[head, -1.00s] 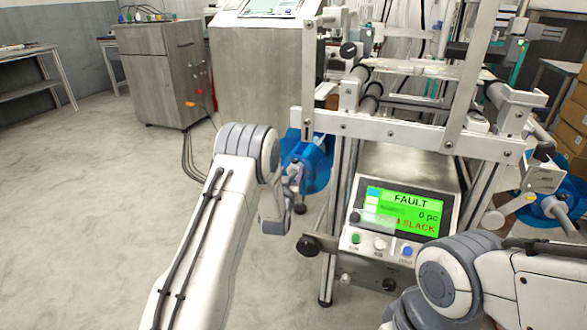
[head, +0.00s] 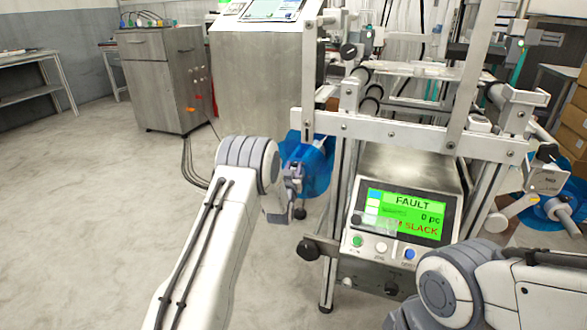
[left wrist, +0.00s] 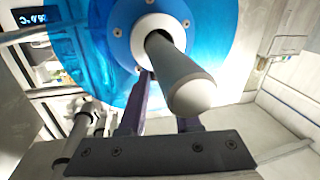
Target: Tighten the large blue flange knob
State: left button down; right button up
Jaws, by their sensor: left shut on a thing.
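The large blue flange (head: 318,165) is a translucent disc on the left side of the machine. It fills the top of the left wrist view, with a screwed blue hub (left wrist: 121,47), a white ring and a grey shaft (left wrist: 180,70) with a white end. My left gripper (head: 293,184) is at the disc's near side. In the left wrist view its purple fingers (left wrist: 160,100) reach up behind the shaft to the hub's lower edge, shut on the flange knob. The shaft hides the knob and the contact. My right gripper is out of view; its arm is at the lower right.
The machine's screen (head: 403,215) reads FAULT, 0 pc and SLACK, with buttons below it. A black knob (head: 308,250) juts out at the panel's lower left. A second blue reel (head: 553,212) is at the far right. A grey cabinet (head: 165,80) stands behind; the left floor is clear.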

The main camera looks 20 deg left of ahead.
pick_arm(q)
jog(key=shift+a+m+h, duration=0.25)
jog(key=shift+m+h, duration=0.35)
jog(key=shift+h, duration=0.25)
jog(key=shift+a+m+h, duration=0.2)
jog(key=shift+m+h, duration=0.4)
jog(key=shift+h, duration=0.25)
jog(key=shift+w+a+f+m+g+h+b, duration=0.15)
jog(key=shift+m+g+h, duration=0.3)
jog(key=shift+m+h, duration=1)
jog(key=shift+a+r+m+g+h+b, duration=0.1)
jog(key=shift+a+m+g+h+b, duration=0.4)
jog(key=shift+h, duration=1.5)
jog(key=shift+w+d+f+m+g+h, duration=0.1)
jog(key=shift+m+g+h, duration=0.35)
jog(key=shift+m+h, duration=1.15)
jog(key=shift+h, duration=0.35)
jog(key=c, duration=0.6)
grip_release()
